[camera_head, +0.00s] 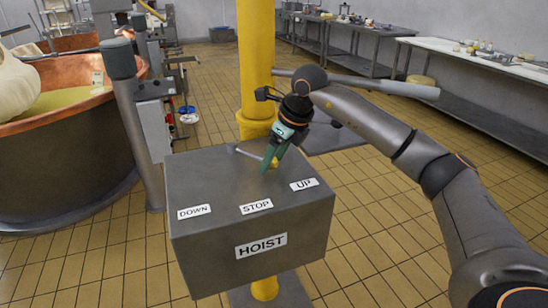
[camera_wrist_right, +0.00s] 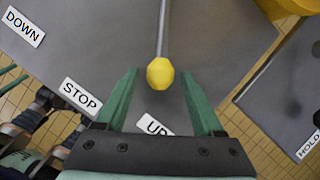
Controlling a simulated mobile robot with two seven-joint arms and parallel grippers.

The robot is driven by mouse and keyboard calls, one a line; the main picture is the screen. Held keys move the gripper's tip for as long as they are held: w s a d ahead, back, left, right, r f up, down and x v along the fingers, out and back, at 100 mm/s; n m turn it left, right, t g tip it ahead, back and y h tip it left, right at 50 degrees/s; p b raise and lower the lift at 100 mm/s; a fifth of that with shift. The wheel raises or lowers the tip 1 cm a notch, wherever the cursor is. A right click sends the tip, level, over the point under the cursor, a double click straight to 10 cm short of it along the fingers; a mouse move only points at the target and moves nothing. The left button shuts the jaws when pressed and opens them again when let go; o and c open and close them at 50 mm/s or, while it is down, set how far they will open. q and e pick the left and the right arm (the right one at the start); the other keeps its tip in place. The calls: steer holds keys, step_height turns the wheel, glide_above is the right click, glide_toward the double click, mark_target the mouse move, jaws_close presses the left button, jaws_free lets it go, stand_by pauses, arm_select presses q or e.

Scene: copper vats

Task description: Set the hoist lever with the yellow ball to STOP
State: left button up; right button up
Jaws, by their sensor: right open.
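The grey hoist box (camera_head: 215,230) carries the labels DOWN (camera_head: 194,211), STOP (camera_head: 256,206) and UP (camera_head: 304,184) on its top. The lever, a thin grey rod (camera_wrist_right: 163,28), ends in a yellow ball (camera_wrist_right: 160,74) and points towards the UP label. In the head view the ball (camera_head: 275,163) is partly hidden by my gripper. My right gripper (camera_head: 268,165) has green fingers and is open. In the right wrist view the ball sits between its fingertips, with a gap on each side.
A yellow post (camera_head: 256,60) stands behind the box. A copper vat (camera_head: 60,160) is at the left, beside a grey post (camera_head: 130,110). Work tables (camera_head: 480,65) line the right wall. The tiled floor right of the box is mostly clear.

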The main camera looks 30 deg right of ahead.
jaws_close()
stand_by(0.4)
stand_by(0.9)
